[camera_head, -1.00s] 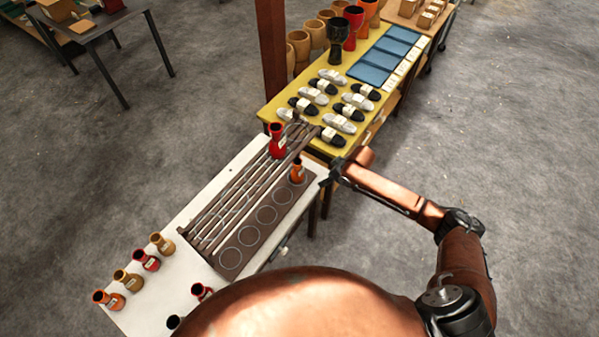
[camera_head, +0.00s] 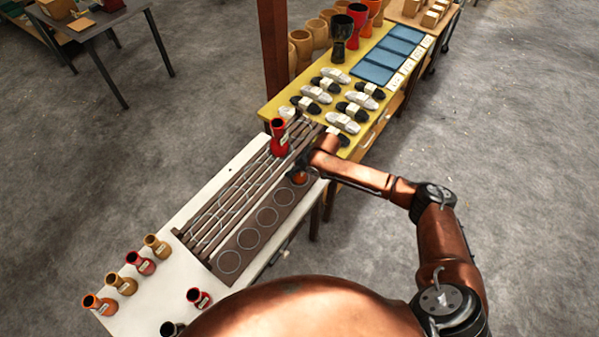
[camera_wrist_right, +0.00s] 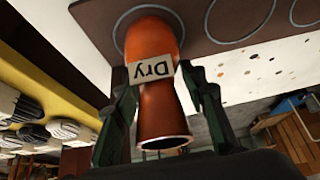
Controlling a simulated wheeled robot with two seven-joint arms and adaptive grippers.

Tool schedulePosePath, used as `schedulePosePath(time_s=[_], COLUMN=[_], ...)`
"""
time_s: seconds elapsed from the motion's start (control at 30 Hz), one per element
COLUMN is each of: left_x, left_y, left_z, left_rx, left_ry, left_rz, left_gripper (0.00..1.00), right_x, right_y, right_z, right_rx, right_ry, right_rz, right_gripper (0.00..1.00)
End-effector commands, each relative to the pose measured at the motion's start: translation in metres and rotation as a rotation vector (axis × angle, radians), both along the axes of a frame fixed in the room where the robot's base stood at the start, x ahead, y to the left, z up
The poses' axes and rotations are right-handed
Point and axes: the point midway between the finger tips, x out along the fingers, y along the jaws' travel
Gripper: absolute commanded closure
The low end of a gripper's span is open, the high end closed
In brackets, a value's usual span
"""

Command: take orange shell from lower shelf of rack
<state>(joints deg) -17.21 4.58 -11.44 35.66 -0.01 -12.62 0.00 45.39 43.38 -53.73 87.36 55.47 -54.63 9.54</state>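The orange shell (camera_head: 299,178) stands at the far end of the rack's low brown strip (camera_head: 252,238), which is marked with rings. In the right wrist view the orange shell (camera_wrist_right: 157,100) has a dark rim and a "Dry" label, and its wide end sits in a ring. My right gripper (camera_wrist_right: 157,85) has one finger on each side of the shell. The fingers are spread, and I cannot tell whether they touch it. In the head view my right gripper (camera_head: 302,164) mostly hides the shell. My left gripper is not in view.
A red shell (camera_head: 279,140) stands on the slatted upper part of the rack (camera_head: 225,200), close to my right gripper. Several small shells (camera_head: 141,262) stand on the white table's near end. A yellow table (camera_head: 290,98) with drums, shoe-like items and blue panels adjoins behind.

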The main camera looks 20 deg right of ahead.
Motion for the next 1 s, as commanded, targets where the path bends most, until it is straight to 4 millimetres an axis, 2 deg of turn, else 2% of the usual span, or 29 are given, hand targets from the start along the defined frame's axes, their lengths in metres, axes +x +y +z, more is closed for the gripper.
schedulePosePath(time_s=[0.1, 0.37, 0.9, 1.0], left_x=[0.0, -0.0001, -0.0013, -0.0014], left_y=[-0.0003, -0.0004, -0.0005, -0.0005], left_z=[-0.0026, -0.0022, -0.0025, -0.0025], left_rx=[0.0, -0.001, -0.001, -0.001], left_ry=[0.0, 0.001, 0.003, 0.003], left_rz=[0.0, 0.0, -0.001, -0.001], left_gripper=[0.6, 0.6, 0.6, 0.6], right_x=[0.0039, 0.0046, 0.0039, 0.0037], right_y=[0.0026, 0.0031, 0.0022, 0.0021], right_z=[-0.0094, -0.0099, -0.0107, -0.011], right_rx=[0.0, -0.001, -0.002, -0.002], right_ry=[0.0, -0.001, 0.001, 0.001], right_rz=[-0.001, 0.0, 0.0, 0.0], right_gripper=[0.61, 0.62, 0.99, 1.0])
